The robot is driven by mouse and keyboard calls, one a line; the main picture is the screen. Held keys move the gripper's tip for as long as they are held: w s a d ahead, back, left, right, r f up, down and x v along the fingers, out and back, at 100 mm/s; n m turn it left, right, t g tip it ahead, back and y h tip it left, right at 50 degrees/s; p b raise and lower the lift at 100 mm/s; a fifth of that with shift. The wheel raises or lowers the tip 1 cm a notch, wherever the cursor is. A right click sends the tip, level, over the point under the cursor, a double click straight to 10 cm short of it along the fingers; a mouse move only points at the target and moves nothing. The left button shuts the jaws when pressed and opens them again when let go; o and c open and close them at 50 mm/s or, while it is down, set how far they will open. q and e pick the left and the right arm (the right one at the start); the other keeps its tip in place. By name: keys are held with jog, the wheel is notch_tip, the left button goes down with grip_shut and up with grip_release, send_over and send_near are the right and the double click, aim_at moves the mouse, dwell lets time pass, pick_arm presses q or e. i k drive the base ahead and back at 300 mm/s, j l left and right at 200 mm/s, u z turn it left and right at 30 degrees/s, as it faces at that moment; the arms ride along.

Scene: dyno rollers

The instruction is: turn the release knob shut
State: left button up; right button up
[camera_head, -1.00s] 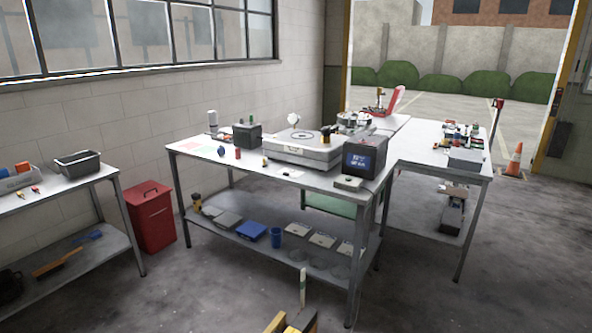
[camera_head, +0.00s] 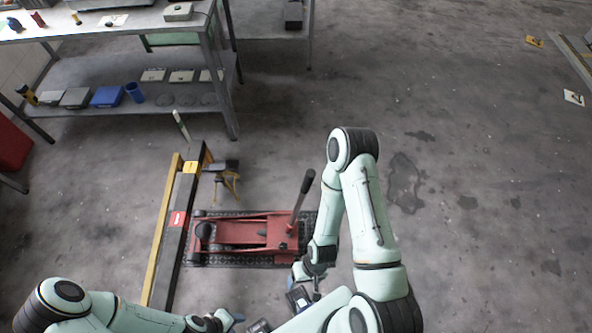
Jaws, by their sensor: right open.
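A red floor jack (camera_head: 240,233) lies on a black textured mat (camera_head: 240,261) in the head view. Its dark handle (camera_head: 302,196) rises at its right end and leans to the right. I cannot make out the release knob; it is too small or hidden. My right gripper (camera_head: 299,297) is open, just below the jack's right end in the picture, and appears empty. My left gripper (camera_head: 246,325) is at the bottom edge, below the jack, and is partly cut off. Its jaws are not clear.
A long yellow and black beam (camera_head: 174,225) lies left of the jack. A small yellow stand (camera_head: 228,183) is just above the jack. A workbench with a lower shelf (camera_head: 100,72) stands at the upper left. The floor to the right is mostly clear, with dark stains.

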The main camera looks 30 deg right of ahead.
aim_at(283, 245)
jog(key=k+l, duration=1.35)
